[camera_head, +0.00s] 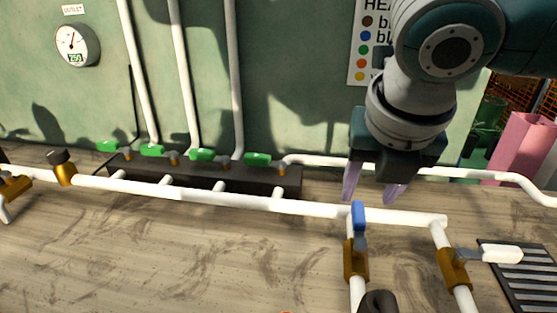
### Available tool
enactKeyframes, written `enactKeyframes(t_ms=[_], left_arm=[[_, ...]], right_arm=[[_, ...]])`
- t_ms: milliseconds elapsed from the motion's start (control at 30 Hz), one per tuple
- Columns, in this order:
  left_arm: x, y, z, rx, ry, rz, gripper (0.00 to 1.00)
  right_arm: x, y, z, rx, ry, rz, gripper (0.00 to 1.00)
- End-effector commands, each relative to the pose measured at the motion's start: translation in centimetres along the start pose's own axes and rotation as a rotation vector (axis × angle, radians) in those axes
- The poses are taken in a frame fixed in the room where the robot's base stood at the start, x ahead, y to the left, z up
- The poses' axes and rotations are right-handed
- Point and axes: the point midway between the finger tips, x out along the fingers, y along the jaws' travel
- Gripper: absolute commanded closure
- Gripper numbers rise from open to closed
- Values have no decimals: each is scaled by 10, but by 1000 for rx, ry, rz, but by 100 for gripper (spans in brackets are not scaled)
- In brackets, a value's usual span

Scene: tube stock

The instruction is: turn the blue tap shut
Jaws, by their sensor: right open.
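The blue tap has a blue handle (358,215) on a grey stem above a brass body (356,262), on a short white branch pipe. The handle lies roughly in line with that branch and points away from me, over the main white pipe. My right gripper (375,194) comes down from the upper right. Its two pale fingers are apart and empty, just above and behind the blue handle as seen here. I cannot tell whether a finger touches the pipe or handle. My left gripper is not in view.
A white-handled tap (498,254) on the right branch has its handle across its pipe. Several green handles (203,155) sit along a dark manifold (240,178) at the wall. A dark rounded thing (380,303) is cut off at the bottom edge.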

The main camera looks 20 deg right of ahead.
Motion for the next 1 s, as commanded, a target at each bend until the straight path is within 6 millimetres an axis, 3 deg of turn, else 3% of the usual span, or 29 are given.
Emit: enactKeyframes(t_ms=[100,300,667,1000], left_arm=[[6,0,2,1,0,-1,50],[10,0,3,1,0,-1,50],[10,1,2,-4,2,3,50],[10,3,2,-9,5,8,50]], right_arm=[[25,0,-2,1,2,-2,48],[50,0,-1,0,0,1,48],[55,1,0,0,-1,2,48],[55,1,0,0,-1,2,86]])
